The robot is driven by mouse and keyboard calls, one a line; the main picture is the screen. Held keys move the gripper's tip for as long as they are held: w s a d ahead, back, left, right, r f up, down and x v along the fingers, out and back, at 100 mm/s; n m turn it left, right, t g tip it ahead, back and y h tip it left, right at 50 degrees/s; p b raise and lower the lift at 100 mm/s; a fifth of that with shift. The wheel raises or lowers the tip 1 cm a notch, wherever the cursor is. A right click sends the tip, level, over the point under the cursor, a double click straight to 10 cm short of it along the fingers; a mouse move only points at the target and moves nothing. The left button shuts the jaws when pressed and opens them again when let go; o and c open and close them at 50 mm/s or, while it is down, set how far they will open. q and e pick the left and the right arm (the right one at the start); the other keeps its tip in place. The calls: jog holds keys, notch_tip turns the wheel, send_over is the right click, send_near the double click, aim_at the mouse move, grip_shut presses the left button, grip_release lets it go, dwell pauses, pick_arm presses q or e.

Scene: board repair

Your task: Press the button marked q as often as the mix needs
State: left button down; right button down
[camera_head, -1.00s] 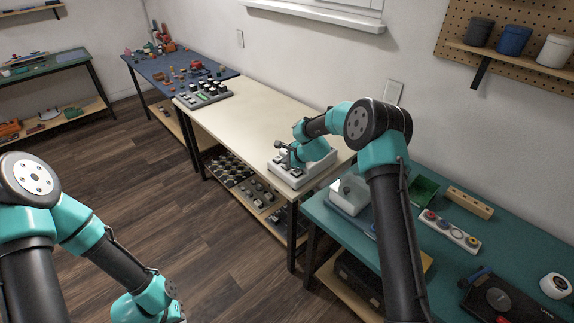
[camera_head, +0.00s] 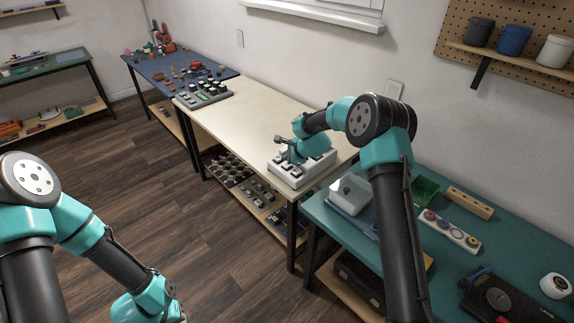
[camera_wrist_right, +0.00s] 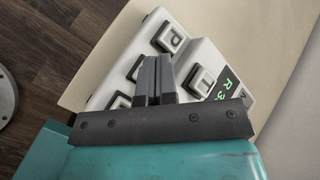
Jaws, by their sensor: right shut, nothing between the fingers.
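A white button box (camera_head: 286,176) with dark square buttons stands on the cream table. It also shows in the right wrist view (camera_wrist_right: 205,48), with a lit display (camera_wrist_right: 226,82) whose green characters look like "R" and "3". One button (camera_wrist_right: 170,37) has a mark that may be P or q. Another button (camera_wrist_right: 202,80) lies right of the fingers, its mark unclear. Further buttons are partly hidden by my gripper. My right gripper (camera_head: 281,148), also in its wrist view (camera_wrist_right: 157,66), is shut and empty over the box. My left gripper is below the frame.
The cream table (camera_head: 262,112) is clear behind the box. A grey device (camera_head: 205,95) with several buttons stands at its far end. A teal table (camera_head: 515,228) with a white container (camera_head: 350,193) and a strip of coloured knobs (camera_head: 450,231) is at the right.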

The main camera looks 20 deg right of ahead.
jog(key=shift+r, duration=2.35)
dwell(2.6)
notch_tip(320, 180, up, 4)
jog(key=shift+f, duration=0.1)
dwell(0.3)
jog(key=shift+f, duration=4.4)
